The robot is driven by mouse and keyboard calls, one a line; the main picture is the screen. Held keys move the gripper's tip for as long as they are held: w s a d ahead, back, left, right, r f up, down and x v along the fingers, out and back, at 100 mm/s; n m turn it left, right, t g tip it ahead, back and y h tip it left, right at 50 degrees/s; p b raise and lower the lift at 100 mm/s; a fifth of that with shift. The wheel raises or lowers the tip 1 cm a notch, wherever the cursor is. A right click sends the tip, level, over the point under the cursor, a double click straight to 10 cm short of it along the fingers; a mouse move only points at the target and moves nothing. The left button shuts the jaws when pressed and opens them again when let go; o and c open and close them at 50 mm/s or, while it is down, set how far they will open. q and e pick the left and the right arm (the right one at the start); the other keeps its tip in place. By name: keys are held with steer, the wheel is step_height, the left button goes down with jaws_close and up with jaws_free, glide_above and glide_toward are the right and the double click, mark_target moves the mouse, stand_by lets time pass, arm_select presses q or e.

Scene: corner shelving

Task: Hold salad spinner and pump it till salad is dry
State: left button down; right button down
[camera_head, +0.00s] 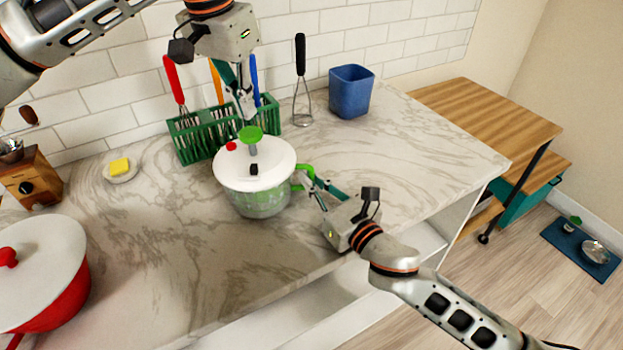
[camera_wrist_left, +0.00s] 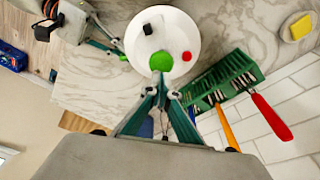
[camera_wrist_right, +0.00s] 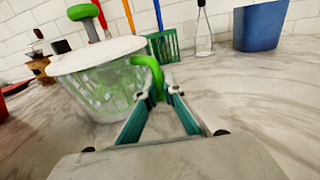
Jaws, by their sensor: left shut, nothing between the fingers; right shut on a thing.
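The salad spinner (camera_head: 254,170) stands upright on the marble counter, with a white lid, a clear bowl with green contents and a green pump knob (camera_head: 250,134) standing up on a stem. A red button and a black part also sit on the lid. My left gripper (camera_head: 246,116) is shut and empty, pointing down just above or behind the knob. In the left wrist view its tips (camera_wrist_left: 160,78) are close to the knob (camera_wrist_left: 160,61); whether they touch I cannot tell. My right gripper (camera_head: 310,182) is shut on the spinner's green side handle (camera_wrist_right: 152,72), seen in the right wrist view.
A green utensil caddy (camera_head: 200,141) stands behind the spinner. A red pot (camera_head: 65,290) with a white lid is at the front left.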

mark_target(248, 133)
arm_select(q)
steer(key=shift+f, duration=0.7)
stand_by(1.0)
steer(key=shift+s+a+x, duration=0.1)
steer(key=shift+s+x, duration=0.1)
steer(key=shift+x, duration=0.65)
steer(key=shift+s+a+x, duration=0.1)
steer(key=shift+s+x, duration=0.05)
steer(key=shift+x, duration=0.7)
steer(key=shift+s+a+x, duration=0.1)
steer(key=shift+s+x, duration=0.1)
steer(key=shift+x, duration=0.65)
steer(key=shift+w+v, duration=0.2)
steer(key=shift+v, duration=1.05)
steer(key=shift+d, duration=0.15)
stand_by(0.6)
stand_by(0.6)
